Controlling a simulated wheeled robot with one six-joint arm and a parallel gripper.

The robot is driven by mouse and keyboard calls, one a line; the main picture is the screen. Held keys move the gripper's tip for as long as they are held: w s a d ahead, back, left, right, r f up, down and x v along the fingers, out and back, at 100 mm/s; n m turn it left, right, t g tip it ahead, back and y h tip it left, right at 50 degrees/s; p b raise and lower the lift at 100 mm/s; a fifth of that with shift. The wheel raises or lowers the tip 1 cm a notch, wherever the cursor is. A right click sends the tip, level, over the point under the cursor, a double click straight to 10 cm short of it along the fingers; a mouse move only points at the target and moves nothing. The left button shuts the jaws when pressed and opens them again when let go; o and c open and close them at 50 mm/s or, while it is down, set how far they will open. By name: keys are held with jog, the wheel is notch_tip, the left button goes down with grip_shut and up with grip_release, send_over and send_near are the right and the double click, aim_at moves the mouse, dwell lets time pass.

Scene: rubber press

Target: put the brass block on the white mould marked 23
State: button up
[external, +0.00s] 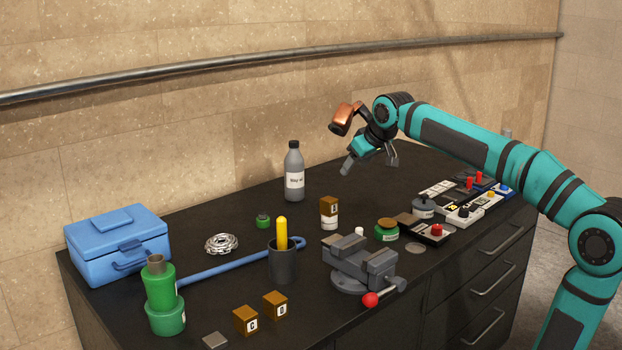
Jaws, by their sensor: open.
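My gripper (370,166) is open and empty, in the air above the back of the dark bench. No block is between its fingers. Three brownish-gold blocks with small labels show: one marked C (246,320) and one beside it (275,305) near the front edge, and one (329,205) on a whitish piece (330,222) at mid-bench. I cannot tell which is the brass block. Whitish flat pieces (438,190) lie among a group at the right, below and right of my gripper. The number 23 is too small to read on anything.
A grey vise (360,262) with a red knob stands at the front middle. A grey bottle (294,172) stands behind. At the left are a blue toolbox (117,245), green containers (162,295) and a dark cup (284,262) beside a blue bar. The bench's back middle is fairly clear.

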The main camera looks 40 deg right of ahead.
jog(key=s+a+f+t, duration=0.2)
jog(key=s+t, duration=0.3)
jog(key=s, duration=0.8)
jog(key=s+a+f+t, duration=0.3)
jog(key=s+t, duration=0.2)
jog(key=s, duration=0.9)
jog(key=shift+f+y, duration=0.15)
jog(key=shift+y, duration=0.15)
jog(key=shift+s, duration=0.1)
